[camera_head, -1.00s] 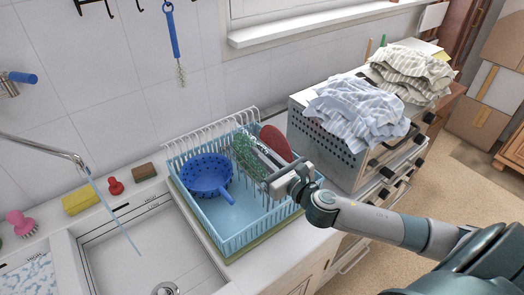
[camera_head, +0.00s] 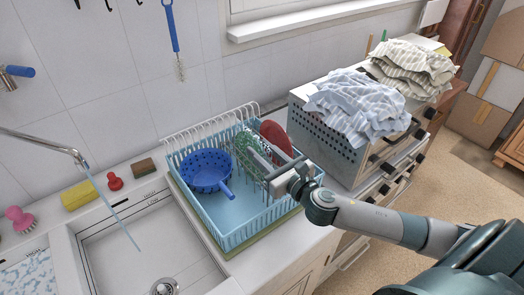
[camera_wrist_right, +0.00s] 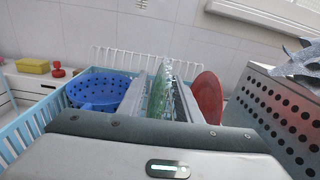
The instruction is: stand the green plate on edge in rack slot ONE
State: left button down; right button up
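The green plate (camera_head: 244,148) stands on edge, close to upright, at the right side of the blue dish basket (camera_head: 232,240). It also shows edge-on in the right wrist view (camera_wrist_right: 159,92). White wire prongs (camera_head: 205,131) line the basket's back. Which slot the plate is in, and its lower edge, I cannot make out. My right gripper (camera_head: 263,157) reaches in from the right, also seen in the right wrist view (camera_wrist_right: 162,98). Its fingers are spread on either side of the plate, with gaps showing. My left gripper is not in view.
A blue colander (camera_head: 207,171) sits in the basket, left of the plate. A red plate (camera_head: 276,137) stands on edge to the right. A perforated metal box (camera_head: 327,138) topped with cloths stands close right. The sink (camera_head: 140,245) lies left.

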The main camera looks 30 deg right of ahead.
jog(key=shift+s+f, duration=0.1)
jog(key=shift+s, duration=0.05)
jog(key=shift+s+b, duration=0.3)
jog(key=shift+s, duration=0.25)
jog(key=s+d+b, duration=0.2)
jog(key=s, duration=1.4)
jog(key=shift+r, duration=0.3)
